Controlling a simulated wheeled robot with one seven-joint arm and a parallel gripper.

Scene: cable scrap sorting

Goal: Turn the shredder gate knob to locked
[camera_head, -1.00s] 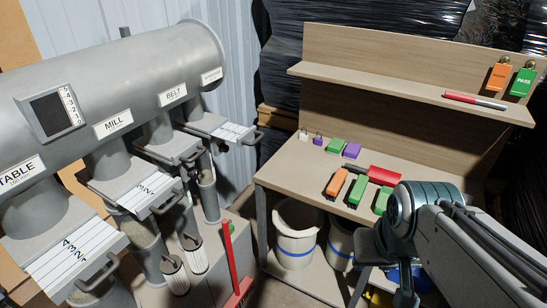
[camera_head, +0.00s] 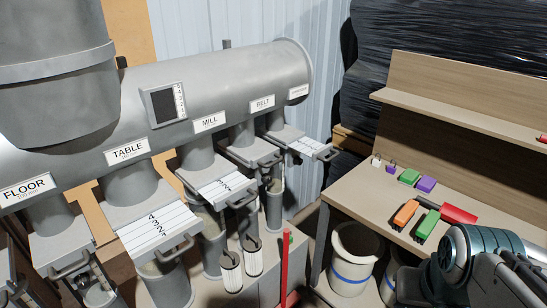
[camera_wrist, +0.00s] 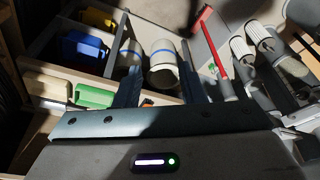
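A grey duct (camera_head: 215,90) carries a row of slide gates under labels. The readable labels are FLOOR (camera_head: 25,190), TABLE (camera_head: 127,151), MILL (camera_head: 209,122) and BELT (camera_head: 262,103). The farthest label (camera_head: 298,91) is too small to read, and I cannot tell whether it is the shredder. Its gate plate (camera_head: 303,144) has a dark handle at its right end. I cannot make out a lock knob. In the wrist view my gripper (camera_wrist: 161,80) has its two dark fingers apart, with nothing held between them. In the head view its fingers are mostly cut off at the lower right.
A red-handled tool (camera_head: 284,262) stands between duct and bench. Filter cartridges (camera_head: 231,272) stand below the gates.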

